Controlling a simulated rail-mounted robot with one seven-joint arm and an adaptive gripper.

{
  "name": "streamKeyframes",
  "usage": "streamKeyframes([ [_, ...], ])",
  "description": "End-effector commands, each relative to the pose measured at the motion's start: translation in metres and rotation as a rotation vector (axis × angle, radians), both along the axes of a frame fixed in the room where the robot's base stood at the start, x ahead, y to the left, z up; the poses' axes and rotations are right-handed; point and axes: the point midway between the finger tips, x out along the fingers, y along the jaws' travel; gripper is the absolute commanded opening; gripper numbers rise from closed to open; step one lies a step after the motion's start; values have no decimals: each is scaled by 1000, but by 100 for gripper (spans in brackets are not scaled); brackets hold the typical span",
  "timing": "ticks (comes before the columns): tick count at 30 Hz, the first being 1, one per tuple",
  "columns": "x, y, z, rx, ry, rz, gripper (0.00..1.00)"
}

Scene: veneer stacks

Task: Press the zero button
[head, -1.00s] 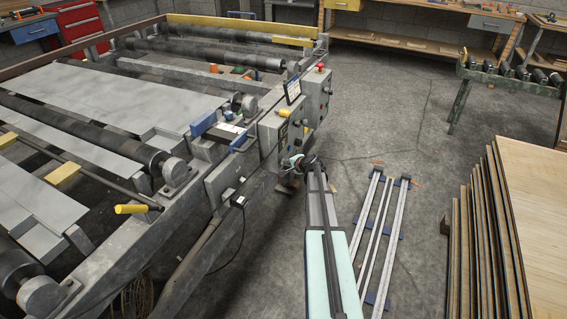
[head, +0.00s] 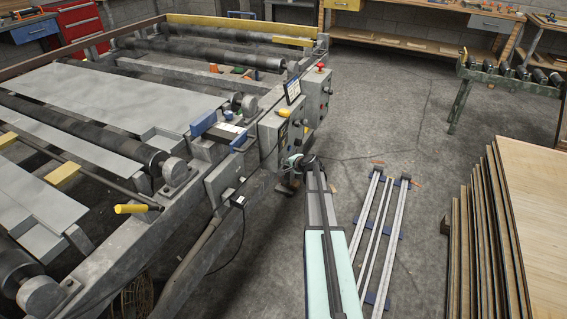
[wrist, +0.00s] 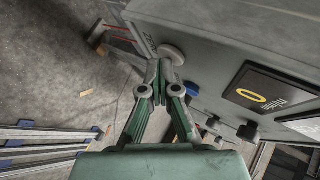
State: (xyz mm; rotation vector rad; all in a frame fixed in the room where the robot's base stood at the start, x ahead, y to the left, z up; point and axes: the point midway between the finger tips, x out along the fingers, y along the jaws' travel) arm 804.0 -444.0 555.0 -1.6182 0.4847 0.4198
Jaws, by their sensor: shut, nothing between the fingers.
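My gripper (wrist: 158,72) is shut and empty in the wrist view. Its fingertips lie close beside a pale round button or knob (wrist: 171,52) on the face of a grey control box (wrist: 215,40); I cannot tell whether they touch. A dark panel with a yellow zero-like ring (wrist: 252,97) is to the right of the fingers. Dark knobs (wrist: 247,131) stick out below that panel. In the head view, the grey control box (head: 269,132) is on the machine's side, just beyond my arm, and my fingertips cannot be made out.
The roller machine (head: 185,205) fills the left, with a black cable (head: 242,235) hanging from its side. Metal rails (head: 368,220) lie on the floor to the right of my arm. Stacked veneer sheets (head: 530,200) stand at far right.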

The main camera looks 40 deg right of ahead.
Motion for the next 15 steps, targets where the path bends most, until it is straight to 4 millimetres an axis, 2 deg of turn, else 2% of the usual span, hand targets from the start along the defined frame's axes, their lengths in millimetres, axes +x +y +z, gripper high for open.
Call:
streamKeyframes([
  [9,-13,-7,-1,1,0,-1,0],
  [15,-15,-8,0,1,0,1,0],
])
